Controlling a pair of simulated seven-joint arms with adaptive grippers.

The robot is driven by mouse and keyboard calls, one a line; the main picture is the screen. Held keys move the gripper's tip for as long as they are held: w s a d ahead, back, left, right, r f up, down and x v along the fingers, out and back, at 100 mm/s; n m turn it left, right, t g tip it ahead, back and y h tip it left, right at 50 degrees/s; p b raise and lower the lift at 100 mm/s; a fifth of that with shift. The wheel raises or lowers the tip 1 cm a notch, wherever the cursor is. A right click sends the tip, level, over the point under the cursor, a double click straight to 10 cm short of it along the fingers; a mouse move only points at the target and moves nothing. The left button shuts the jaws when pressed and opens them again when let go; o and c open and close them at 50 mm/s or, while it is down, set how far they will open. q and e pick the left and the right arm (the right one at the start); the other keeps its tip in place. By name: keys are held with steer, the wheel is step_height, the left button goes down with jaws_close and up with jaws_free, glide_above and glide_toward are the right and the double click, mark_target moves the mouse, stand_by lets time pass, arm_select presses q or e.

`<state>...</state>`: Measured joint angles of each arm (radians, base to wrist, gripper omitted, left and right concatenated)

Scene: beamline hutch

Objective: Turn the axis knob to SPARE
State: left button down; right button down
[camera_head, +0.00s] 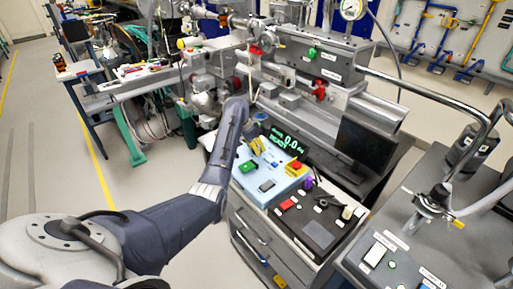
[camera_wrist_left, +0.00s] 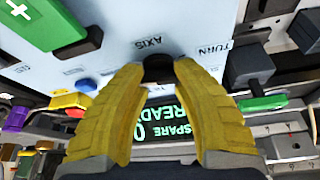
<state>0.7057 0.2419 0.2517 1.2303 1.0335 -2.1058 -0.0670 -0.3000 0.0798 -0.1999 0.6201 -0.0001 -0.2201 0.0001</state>
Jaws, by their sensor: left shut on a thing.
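The axis knob (camera_wrist_left: 158,69) is a black knob on a pale blue control panel (camera_wrist_left: 110,55), next to the upside-down label AXIS. The yellow fingers of my left gripper (camera_wrist_left: 158,78) are shut on it, one on each side. The knob's pointer is hidden. The green-lit display (camera_wrist_left: 165,124) beyond the fingers shows SPARE and READY, partly covered. In the head view my left gripper (camera_head: 258,146) reaches the far left part of the blue control box (camera_head: 252,181); the knob is hidden there. My right gripper is not in view.
A red stop button on yellow (camera_head: 296,166), a green button (camera_head: 248,166) and a dark button (camera_head: 267,185) are on the box. A black monitor (camera_head: 365,147) stands right of it. A black pad (camera_head: 318,234) lies in front.

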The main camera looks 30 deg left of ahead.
arm_select(q)
steer(key=c, duration=0.9)
jaws_free()
steer(key=shift+w+d+r, duration=0.2)
steer(key=shift+w+d, duration=0.05)
steer(key=shift+o, duration=0.5)
steer(key=shift+a+f, duration=0.1)
steer(key=shift+s, duration=0.1)
steer(key=v, duration=1.2)
steer(key=shift+a, duration=0.1)
